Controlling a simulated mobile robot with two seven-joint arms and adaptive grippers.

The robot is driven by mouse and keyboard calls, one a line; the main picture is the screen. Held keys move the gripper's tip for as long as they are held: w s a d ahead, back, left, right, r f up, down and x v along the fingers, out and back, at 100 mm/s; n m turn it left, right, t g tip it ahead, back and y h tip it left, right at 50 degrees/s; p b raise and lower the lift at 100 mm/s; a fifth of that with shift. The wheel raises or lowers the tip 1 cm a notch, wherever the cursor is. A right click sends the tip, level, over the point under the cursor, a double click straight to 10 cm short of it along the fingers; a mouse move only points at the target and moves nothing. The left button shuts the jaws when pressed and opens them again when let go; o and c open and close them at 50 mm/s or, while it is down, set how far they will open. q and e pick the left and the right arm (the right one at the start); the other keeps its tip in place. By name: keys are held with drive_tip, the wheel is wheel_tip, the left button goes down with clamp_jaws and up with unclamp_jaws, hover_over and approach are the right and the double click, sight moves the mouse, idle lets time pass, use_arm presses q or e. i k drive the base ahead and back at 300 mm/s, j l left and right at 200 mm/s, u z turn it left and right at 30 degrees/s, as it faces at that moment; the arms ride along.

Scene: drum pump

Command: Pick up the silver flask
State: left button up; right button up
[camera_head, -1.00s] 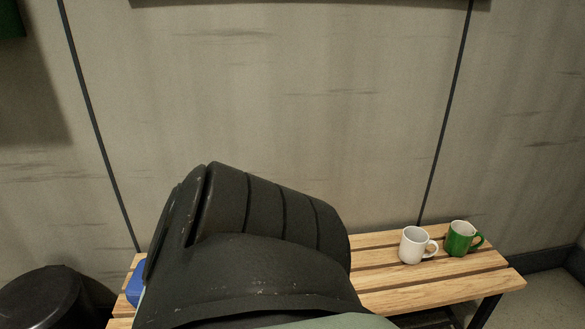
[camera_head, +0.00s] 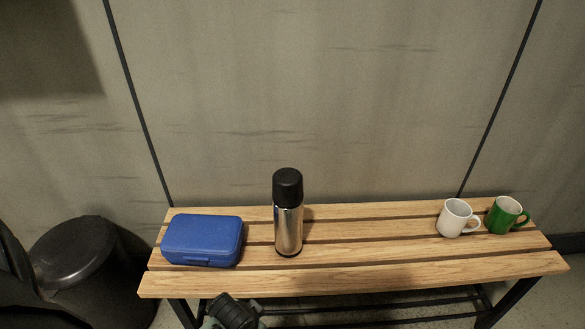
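The silver flask (camera_head: 288,229) stands upright on the wooden bench (camera_head: 350,286), left of the bench's middle. It has a shiny metal body and a black cap. Nothing touches it and it is in full view. A dark shape at the lower left edge looks like part of my arm.
A blue box (camera_head: 203,240) lies on the bench just left of the flask. A white mug (camera_head: 454,217) and a green mug (camera_head: 503,215) stand at the right end. A black bin (camera_head: 75,252) is at the left. A dark ribbed object (camera_head: 235,312) shows below the bench's front edge.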

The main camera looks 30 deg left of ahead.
sight(288, 222)
drive_tip(key=l+u, duration=0.1)
drive_tip(key=u, duration=0.9)
